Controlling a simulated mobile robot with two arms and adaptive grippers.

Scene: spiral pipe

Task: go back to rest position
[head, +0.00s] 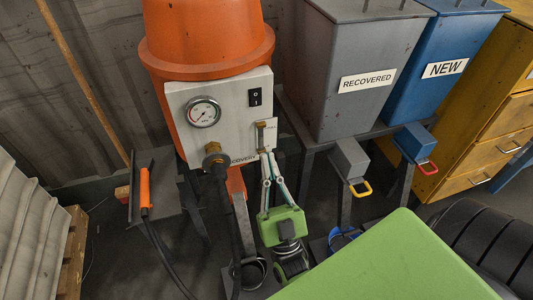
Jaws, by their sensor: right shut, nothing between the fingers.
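My right gripper (267,158) is in front of the lower right corner of the grey control panel (236,92). Its fingers point up and are shut with nothing between them. The tips are just below a small switch or lever plate (265,133) on the panel; I cannot tell whether they touch it. My left gripper is not in view.
The panel, with a pressure gauge (203,112), is on an orange tank (205,35). A black hose (222,195) hangs from it. To the right stand a grey RECOVERED bin (352,105), a blue NEW bin (420,85) and yellow drawers (500,120). An orange-handled tool (145,188) is at left.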

